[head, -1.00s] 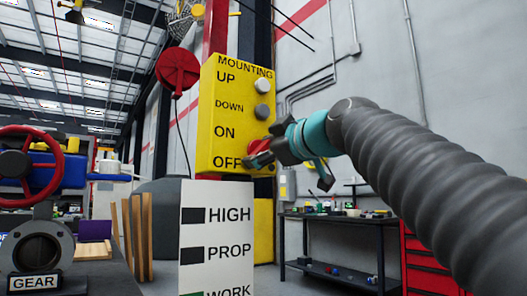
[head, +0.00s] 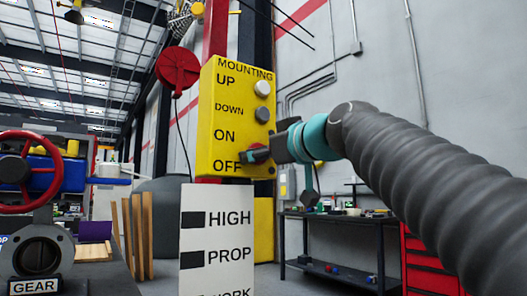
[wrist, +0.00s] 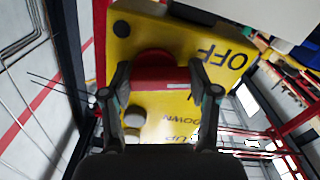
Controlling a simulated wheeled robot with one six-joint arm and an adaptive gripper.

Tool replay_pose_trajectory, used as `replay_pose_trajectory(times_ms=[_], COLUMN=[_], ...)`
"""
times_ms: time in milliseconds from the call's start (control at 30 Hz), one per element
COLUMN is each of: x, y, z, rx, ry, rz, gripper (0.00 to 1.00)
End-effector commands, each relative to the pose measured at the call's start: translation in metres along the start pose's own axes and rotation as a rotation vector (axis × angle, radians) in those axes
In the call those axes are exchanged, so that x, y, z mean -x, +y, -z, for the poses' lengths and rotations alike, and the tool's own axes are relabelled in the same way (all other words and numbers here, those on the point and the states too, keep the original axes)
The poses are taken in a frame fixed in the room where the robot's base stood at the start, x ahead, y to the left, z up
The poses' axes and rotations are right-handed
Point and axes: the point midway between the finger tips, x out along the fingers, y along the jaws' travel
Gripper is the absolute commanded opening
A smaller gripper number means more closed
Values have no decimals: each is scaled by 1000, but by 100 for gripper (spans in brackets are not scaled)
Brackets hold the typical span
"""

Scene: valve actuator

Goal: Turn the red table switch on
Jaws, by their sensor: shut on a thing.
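The yellow control box (head: 222,120) carries the labels MOUNTING, UP, DOWN, ON and OFF. The red switch (wrist: 155,66) is a round knob with a raised bar on its lower part. In the wrist view, which is upside down, it lies between my two fingers. In the head view my gripper (head: 258,155) covers most of the switch, beside the ON and OFF labels. My gripper (wrist: 159,78) is shut on the red switch, one finger on each side. Which label the switch points to cannot be told.
A white button (head: 262,88) and a grey button (head: 262,113) sit above the switch. A white labelled panel (head: 216,235) stands below the box. A dark workbench (head: 340,225) and a red tool cabinet (head: 428,255) stand at right. A red valve wheel (head: 12,170) is at left.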

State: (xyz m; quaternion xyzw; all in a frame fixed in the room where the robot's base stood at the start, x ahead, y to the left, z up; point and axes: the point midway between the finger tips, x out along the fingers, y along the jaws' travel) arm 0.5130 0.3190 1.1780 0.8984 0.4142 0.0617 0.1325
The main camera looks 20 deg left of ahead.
Motion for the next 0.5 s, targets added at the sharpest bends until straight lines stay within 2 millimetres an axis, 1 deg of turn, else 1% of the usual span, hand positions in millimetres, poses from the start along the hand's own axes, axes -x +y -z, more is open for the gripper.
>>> replay_pose_trajectory(times_ms=[500], x=[-1], y=[-1], z=[3], rx=[-493], ry=[-5], rz=[3], gripper=[25])
